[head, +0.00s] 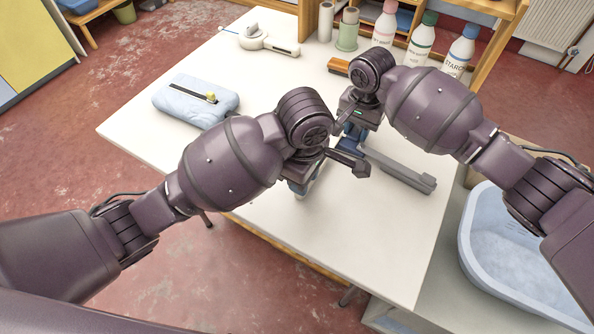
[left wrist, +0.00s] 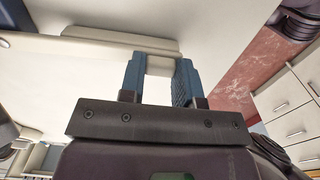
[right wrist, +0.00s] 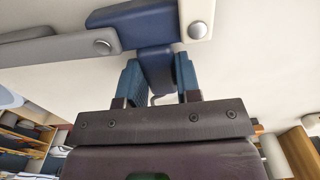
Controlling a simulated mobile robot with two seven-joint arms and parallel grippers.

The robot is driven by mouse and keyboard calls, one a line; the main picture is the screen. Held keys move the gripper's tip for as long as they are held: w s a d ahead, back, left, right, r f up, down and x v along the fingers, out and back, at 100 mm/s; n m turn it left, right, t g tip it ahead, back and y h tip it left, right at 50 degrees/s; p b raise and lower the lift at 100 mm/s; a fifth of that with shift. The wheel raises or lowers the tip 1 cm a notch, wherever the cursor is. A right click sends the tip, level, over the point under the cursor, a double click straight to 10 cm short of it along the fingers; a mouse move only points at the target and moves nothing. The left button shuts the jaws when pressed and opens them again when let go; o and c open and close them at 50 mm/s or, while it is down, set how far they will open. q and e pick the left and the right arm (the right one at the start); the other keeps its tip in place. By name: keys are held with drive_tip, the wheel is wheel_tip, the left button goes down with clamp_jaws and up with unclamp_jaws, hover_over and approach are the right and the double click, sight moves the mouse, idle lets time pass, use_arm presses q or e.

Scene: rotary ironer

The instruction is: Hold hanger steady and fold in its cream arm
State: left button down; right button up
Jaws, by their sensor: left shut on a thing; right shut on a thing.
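The folding hanger has a navy middle piece with silver rivets (right wrist: 150,27), a grey arm (head: 402,170) and a cream arm (left wrist: 70,44). My right gripper (head: 352,132) is shut on the navy part, which shows between its blue fingers in the right wrist view (right wrist: 160,85). The grey arm lies out toward the table's right edge. My left gripper (head: 300,188) is shut on the cream arm, seen between its fingers in the left wrist view (left wrist: 160,72). In the head view my grippers and wrists hide most of the cream arm and the middle piece.
A pale-blue basin (head: 500,245) is at right. The front of the table is clear.

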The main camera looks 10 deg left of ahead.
use_arm(q)
drive_tip(key=shift+d, duration=0.1)
idle(0.3)
drive_tip(key=c, duration=0.8)
unclamp_jaws()
wheel_tip(320, 180, up, 12)
use_arm(e)
drive_tip(key=o, duration=1.1)
drive_tip(key=shift+r, duration=0.1)
